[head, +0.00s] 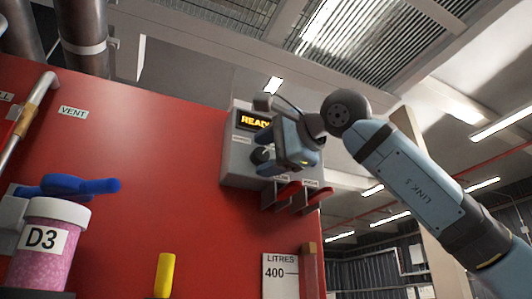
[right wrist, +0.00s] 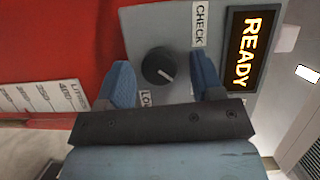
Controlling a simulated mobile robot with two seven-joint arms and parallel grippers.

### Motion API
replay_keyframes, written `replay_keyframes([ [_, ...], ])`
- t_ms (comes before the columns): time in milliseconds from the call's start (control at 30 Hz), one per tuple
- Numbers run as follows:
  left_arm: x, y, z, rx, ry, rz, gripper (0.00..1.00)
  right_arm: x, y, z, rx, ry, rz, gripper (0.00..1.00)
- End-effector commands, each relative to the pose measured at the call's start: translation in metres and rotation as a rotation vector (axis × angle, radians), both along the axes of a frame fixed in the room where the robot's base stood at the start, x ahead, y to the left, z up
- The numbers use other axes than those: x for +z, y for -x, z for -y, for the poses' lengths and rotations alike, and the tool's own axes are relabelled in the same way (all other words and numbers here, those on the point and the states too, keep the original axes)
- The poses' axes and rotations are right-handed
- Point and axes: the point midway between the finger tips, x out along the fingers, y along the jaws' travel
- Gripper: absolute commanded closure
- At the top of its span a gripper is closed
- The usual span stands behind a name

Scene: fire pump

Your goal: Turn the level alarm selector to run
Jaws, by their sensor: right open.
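The level alarm selector is a round black knob (right wrist: 158,66) with a short pale pointer mark, on a grey box. In the right wrist view the mark points down and right. The labels CHECK (right wrist: 200,24) and a partly hidden one starting LO (right wrist: 146,98) sit near it. My right gripper (right wrist: 163,82) is open, its blue fingers on either side of the knob. Whether they touch it I cannot tell. In the head view the knob (head: 261,155) shows beside the right gripper (head: 264,153). My left gripper is not in view.
A lit READY display (head: 254,120) sits above the knob on the grey box (head: 236,168). Red levers (head: 290,192) stick out below it. A pink D3 jar (head: 42,255), a blue handle (head: 70,186) and a yellow handle (head: 166,272) stand at the left, before the red wall.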

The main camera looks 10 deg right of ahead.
Motion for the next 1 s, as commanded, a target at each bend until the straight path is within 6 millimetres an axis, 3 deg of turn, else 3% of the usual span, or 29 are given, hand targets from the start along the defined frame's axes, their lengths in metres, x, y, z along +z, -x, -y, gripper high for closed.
replay_keyframes([
  [600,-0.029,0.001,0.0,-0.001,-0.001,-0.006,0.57,0.003,0.099,0.065,-0.001,-0.002,0.003,0.4],
  [1000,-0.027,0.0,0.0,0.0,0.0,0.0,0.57,0.004,0.113,0.075,0.0,-0.001,0.001,0.4],
])
